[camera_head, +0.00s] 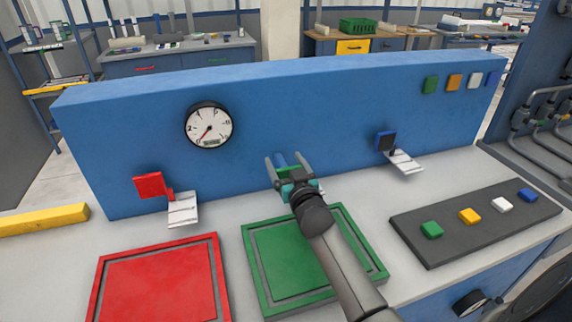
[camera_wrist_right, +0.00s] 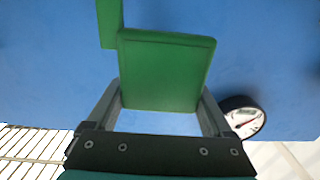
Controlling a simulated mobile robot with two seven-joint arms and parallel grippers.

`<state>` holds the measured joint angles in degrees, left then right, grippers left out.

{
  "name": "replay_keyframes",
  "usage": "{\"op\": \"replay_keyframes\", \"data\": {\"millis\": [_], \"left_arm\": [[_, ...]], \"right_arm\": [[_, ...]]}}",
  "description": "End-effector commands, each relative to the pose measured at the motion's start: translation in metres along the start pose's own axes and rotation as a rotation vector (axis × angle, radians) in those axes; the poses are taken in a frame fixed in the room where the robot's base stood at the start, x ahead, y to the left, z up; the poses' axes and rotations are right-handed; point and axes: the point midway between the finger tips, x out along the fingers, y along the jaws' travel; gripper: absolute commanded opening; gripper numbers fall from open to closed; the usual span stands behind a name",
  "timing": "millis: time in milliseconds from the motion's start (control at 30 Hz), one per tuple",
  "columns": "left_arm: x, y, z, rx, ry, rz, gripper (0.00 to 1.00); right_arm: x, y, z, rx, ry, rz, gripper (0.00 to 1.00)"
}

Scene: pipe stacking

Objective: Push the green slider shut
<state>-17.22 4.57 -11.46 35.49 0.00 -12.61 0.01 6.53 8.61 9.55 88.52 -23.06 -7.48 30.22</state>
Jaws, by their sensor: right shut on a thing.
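The green slider (camera_head: 289,173) is at the front of the blue panel (camera_head: 330,110), mostly hidden by my right gripper (camera_head: 286,162). In the right wrist view the green slider (camera_wrist_right: 168,72) is a flat green block with a narrower green piece beside it, against the blue panel. The two fingers of my right gripper (camera_wrist_right: 160,105) stand on either side of the block, shut on it. From these views I cannot tell how far along its travel the slider is. My left gripper is in neither view.
A red slider (camera_head: 149,185) and a dark blue slider (camera_head: 386,141) with white labels are on the panel, with a gauge (camera_head: 208,126). A red tray (camera_head: 160,285), a green tray (camera_head: 270,262) and a dark board (camera_head: 478,222) with coloured blocks lie on the table.

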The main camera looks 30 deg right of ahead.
Motion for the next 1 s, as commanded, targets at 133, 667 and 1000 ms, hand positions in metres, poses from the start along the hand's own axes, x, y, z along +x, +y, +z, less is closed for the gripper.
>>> {"op": "replay_keyframes", "data": {"millis": [133,667,1000], "left_arm": [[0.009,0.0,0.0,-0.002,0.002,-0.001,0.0],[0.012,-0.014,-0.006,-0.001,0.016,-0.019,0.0],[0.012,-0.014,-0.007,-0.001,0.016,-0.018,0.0]], "right_arm": [[0.02,0.0,0.001,0.001,0.003,-0.001,0.0],[0.035,0.0,0.0,0.001,-0.001,0.0,0.87],[0.035,0.0,0.0,0.0,0.0,0.0,1.0]]}}
